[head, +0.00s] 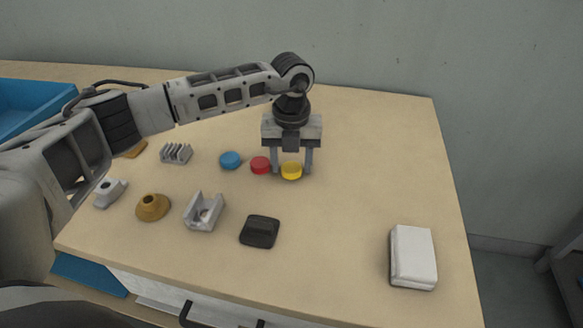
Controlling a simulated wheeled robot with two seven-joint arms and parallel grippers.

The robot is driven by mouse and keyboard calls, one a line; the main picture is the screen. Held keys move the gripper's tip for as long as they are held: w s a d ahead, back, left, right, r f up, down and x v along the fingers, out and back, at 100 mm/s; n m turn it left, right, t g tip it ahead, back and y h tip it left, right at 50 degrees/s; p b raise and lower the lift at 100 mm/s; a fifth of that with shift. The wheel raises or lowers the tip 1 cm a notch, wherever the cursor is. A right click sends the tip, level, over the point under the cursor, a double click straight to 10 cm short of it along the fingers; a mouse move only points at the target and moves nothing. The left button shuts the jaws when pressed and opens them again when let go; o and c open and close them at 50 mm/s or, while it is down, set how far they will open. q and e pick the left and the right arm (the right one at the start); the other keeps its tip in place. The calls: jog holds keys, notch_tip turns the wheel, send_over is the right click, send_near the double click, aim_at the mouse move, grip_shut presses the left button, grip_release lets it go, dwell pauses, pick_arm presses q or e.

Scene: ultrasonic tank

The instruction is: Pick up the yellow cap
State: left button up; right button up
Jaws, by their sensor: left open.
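The yellow cap (291,171) lies on the wooden table, in the middle of the head view. My left gripper (291,169) points down over it, with its two fingers apart. One finger stands on each side of the yellow cap. The left finger is between the yellow cap and the red cap (260,165). I cannot tell whether the fingers touch the cap. My right gripper does not show.
A blue cap (230,160) lies left of the red one. A grey finned block (176,153), a brass-coloured cone (152,207), a grey bracket (204,212) and a black block (260,231) lie nearby. A white box (412,257) sits front right. The right side is mostly clear.

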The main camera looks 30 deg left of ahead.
pick_arm(q)
jog(key=c, duration=0.7)
jog(key=shift+c, duration=0.2)
